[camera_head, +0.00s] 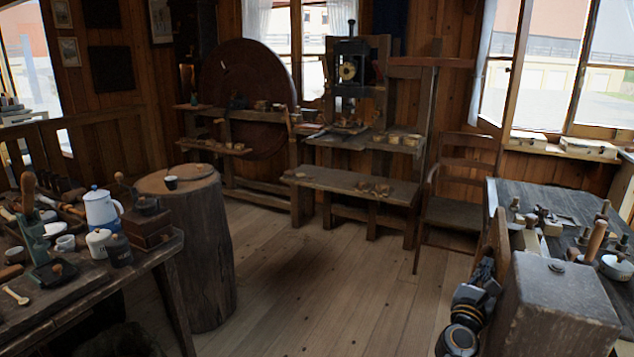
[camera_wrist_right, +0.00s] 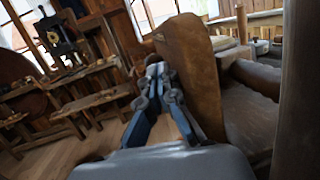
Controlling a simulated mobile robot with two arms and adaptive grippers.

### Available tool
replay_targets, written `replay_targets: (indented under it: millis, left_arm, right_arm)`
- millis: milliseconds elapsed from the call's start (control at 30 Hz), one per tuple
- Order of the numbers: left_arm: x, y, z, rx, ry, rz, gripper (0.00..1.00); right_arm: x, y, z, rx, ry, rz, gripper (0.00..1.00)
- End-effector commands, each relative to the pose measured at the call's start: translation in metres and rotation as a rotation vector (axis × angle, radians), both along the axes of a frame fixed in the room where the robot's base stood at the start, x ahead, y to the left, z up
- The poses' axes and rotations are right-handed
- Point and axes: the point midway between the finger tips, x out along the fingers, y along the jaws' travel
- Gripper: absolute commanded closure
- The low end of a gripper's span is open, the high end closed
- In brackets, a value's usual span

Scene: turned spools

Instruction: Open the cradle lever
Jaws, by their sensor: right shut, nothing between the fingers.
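I cannot tell for certain which part is the cradle lever. A wooden handle (camera_head: 597,239) stands tilted among small pieces on the right-hand table (camera_head: 560,201). Another upright wooden handle (camera_head: 28,194) rises from a green metal device (camera_head: 36,236) on the left bench. My right gripper (camera_head: 487,268) is low beside the left side of the right-hand table. In the right wrist view its fingers (camera_wrist_right: 157,74) are together with nothing between them. They are close to a brown upright board (camera_wrist_right: 190,60); contact cannot be told. My left gripper is out of view.
A large grey block (camera_head: 556,300) stands in front of the right-hand table. A round wooden stump (camera_head: 191,240) holds a dark cup (camera_head: 171,182). The left bench carries a white-and-blue pot (camera_head: 101,208). A chair (camera_head: 455,200) stands behind. The middle floor is clear.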

Motion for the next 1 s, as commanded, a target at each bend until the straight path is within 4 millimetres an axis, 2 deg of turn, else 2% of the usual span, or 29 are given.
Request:
replay_targets:
  millis: [33,200,367,467,567,667,700,767,800,867,1000]
  left_arm:
    - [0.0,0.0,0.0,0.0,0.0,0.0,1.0]
    - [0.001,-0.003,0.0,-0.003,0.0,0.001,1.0]
    - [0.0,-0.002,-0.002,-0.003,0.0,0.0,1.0]
    - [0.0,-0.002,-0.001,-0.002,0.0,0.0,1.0]
    - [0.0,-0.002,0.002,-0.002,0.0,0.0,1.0]
    - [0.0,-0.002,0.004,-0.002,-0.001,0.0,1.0]
    - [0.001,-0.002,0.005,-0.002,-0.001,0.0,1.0]
    - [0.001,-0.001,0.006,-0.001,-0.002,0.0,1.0]
    - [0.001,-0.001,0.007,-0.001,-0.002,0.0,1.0]
    - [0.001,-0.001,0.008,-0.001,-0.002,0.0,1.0]
    - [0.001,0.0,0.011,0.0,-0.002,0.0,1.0]
  right_arm:
    - [0.006,0.009,-0.015,0.025,0.019,0.016,1.0]
    - [0.021,-0.004,-0.009,0.023,0.015,0.016,1.0]
    - [0.025,-0.007,-0.011,0.014,0.023,0.018,1.0]
    - [0.029,0.007,-0.036,-0.092,0.141,0.046,1.0]
    - [0.033,0.033,-0.083,-0.281,0.337,0.104,1.0]
    - [0.028,0.066,-0.146,-0.525,0.567,0.191,1.0]
    - [0.024,0.079,-0.172,-0.624,0.653,0.229,1.0]
    - [0.013,0.098,-0.213,-0.772,0.774,0.294,1.0]
    - [0.003,0.11,-0.239,-0.871,0.85,0.339,1.0]
    - [-0.014,0.127,-0.279,-1.016,0.954,0.411,1.0]
    - [-0.068,0.161,-0.367,-1.349,1.151,0.595,1.0]
